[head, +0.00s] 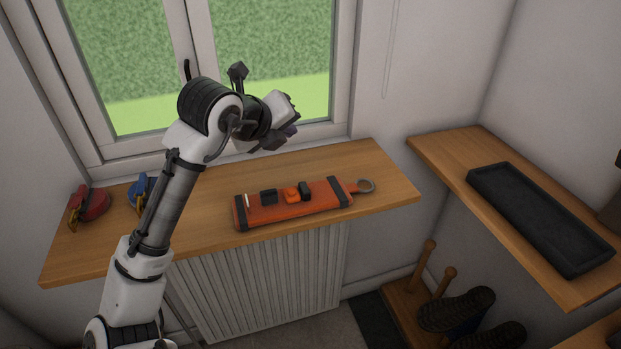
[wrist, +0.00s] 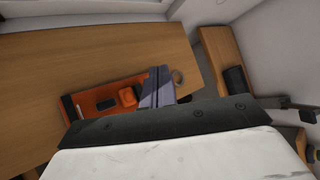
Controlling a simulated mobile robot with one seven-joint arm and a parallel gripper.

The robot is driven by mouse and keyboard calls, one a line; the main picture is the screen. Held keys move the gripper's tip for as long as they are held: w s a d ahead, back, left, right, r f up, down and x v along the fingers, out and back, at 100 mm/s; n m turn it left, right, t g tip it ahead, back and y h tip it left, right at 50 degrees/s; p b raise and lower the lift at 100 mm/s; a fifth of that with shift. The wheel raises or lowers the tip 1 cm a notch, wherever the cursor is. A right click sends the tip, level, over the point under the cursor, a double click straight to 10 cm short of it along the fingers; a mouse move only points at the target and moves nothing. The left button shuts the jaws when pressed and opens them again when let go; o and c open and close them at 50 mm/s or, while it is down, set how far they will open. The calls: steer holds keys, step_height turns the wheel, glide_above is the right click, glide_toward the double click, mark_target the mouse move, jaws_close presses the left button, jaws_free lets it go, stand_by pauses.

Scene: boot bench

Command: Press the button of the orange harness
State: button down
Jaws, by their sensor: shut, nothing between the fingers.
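The orange harness (head: 315,203) lies flat on the wooden sill bench (head: 375,160) under the window. It has dark end bands, black blocks on top and a metal ring (head: 366,186) at its right end. Its raised orange button (head: 292,195) sits between two black blocks. In the wrist view the button (wrist: 127,96) shows just left of my fingers. My gripper (head: 290,131) is shut and empty, above and behind the harness and apart from it. In the wrist view my gripper (wrist: 158,80) hides part of the harness's right end.
A red item (head: 90,206) and a blue item (head: 140,190) lie on the bench's left end. A black tray (head: 540,218) lies on the right shelf (head: 450,150). Boots (head: 455,308) and a wooden rack (head: 400,300) stand below. The window (head: 270,60) is close behind my arm.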

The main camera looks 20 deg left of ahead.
steer(key=shift+s+f+m+g, duration=0.3)
steer(key=shift+f+g, duration=0.15)
steer(key=shift+f, duration=0.2)
steer(key=shift+s+f+m+g, duration=0.15)
steer(key=shift+f+m+g, duration=0.15)
steer(key=shift+f+g, duration=0.25)
steer(key=shift+d+f, duration=0.1)
steer(key=b, duration=0.5)
glide_above(289, 193)
step_height(289, 193, down, 8)
steer(key=shift+s+r, duration=0.1)
steer(key=shift+r, duration=0.1)
steer(key=shift+f+b, duration=0.35)
steer(key=shift+f, duration=0.15)
steer(key=shift+f, duration=0.1)
stand_by(0.5)
steer(key=shift+f+b, duration=0.35)
steer(key=shift+b, duration=0.2)
